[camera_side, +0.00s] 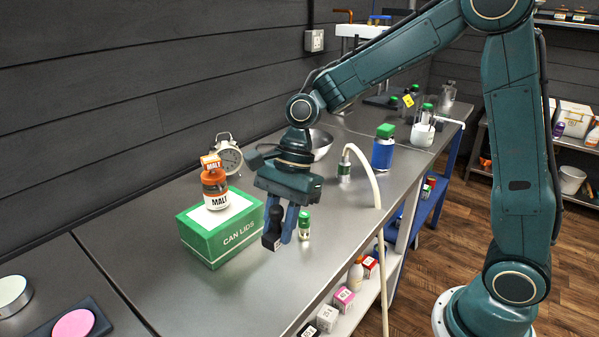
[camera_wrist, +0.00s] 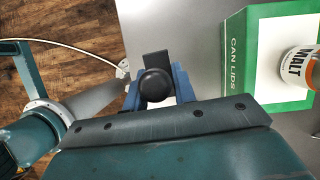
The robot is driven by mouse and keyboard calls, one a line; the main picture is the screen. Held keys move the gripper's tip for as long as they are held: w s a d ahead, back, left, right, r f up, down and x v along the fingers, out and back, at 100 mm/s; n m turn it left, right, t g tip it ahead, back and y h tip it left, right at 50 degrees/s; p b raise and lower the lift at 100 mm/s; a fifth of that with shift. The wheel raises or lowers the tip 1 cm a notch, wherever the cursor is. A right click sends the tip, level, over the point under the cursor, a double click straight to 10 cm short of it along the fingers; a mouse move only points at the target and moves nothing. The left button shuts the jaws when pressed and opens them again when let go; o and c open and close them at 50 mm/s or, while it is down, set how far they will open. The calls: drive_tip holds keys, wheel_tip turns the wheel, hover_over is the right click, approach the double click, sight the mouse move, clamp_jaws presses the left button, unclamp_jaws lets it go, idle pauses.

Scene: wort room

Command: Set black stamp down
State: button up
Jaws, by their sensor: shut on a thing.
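The black stamp (camera_side: 272,229) is upright between the blue fingers of my gripper (camera_side: 283,230), its dark block at the bottom. My gripper is shut on it, over the steel bench (camera_side: 200,298) just right of the green box. In the wrist view the stamp's round black knob (camera_wrist: 155,84) shows between the fingers of my gripper (camera_wrist: 160,90), with the dark block behind it. I cannot tell whether the stamp's base touches the bench or hangs a little above it.
A green CAN LIDS box (camera_side: 226,243) bears a MALT jar (camera_side: 214,190). A small green-capped bottle (camera_side: 304,226) stands close right of my gripper. A pale hose (camera_side: 380,240) hangs over the bench edge. The bench in front is clear; a pink disc (camera_side: 73,324) lies at the near left.

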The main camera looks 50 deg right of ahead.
drive_tip(key=s+d+r+m+t, duration=0.1)
drive_tip(key=d+r+m, duration=0.2)
drive_tip(key=d, duration=0.6)
drive_tip(key=s+d+r+m+t+h, duration=0.1)
drive_tip(key=d+r+m, duration=0.2)
drive_tip(key=d, duration=0.6)
drive_tip(key=s+d+r+m+t, duration=0.1)
drive_tip(key=d+r+m, duration=0.2)
drive_tip(key=d, duration=0.6)
drive_tip(key=shift+r+m, duration=0.3)
drive_tip(key=shift+r, duration=0.15)
wheel_tip(320, 180, down, 16)
drive_tip(key=shift+w+a+r, duration=0.1)
drive_tip(key=shift+f, duration=2.1)
drive_tip(key=shift+f, duration=0.1)
